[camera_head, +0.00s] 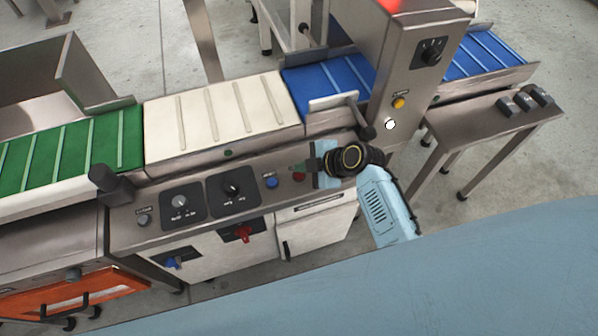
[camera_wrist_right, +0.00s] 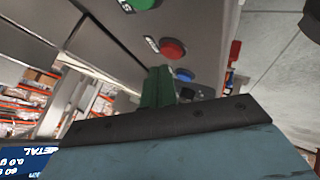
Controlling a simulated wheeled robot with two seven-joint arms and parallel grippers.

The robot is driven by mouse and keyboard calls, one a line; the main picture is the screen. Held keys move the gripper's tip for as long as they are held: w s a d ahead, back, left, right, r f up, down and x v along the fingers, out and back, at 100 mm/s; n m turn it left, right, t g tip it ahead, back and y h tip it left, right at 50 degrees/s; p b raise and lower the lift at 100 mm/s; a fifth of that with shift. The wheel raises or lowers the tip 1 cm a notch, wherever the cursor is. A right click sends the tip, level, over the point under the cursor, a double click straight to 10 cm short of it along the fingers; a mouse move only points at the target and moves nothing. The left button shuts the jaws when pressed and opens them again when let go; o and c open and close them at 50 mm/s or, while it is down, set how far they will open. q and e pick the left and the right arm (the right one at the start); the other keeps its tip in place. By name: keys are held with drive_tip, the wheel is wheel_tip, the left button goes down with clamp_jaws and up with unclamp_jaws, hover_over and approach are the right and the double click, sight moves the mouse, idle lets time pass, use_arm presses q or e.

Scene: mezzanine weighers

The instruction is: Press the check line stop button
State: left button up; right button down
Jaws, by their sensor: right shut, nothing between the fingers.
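A red push button (camera_head: 299,177) sits on the sloping metal control panel (camera_head: 150,204), beside a blue button (camera_head: 271,183). My right gripper (camera_head: 295,168) is over the panel, its green fingers shut and empty, just behind the red button. In the right wrist view the red button (camera_wrist_right: 172,48) is beyond the shut green fingertips (camera_wrist_right: 160,72), with a small label beside it too blurred to read. I cannot tell contact; the button looks apart from the fingers. A green button (camera_wrist_right: 143,3) shows at the top edge of that view. My left gripper is not in view.
Two dial plates (camera_head: 232,191) and a grey button (camera_head: 144,220) lie left along the panel. White (camera_head: 215,110), green (camera_head: 70,150) and blue (camera_head: 325,82) belts run behind it. A metal post (camera_head: 405,75) with a yellow button (camera_head: 398,103) stands right.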

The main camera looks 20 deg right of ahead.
sight(303, 176)
drive_tip(key=shift+r+p, duration=2.05)
drive_tip(key=shift+r, duration=0.55)
drive_tip(key=shift+f, duration=0.1)
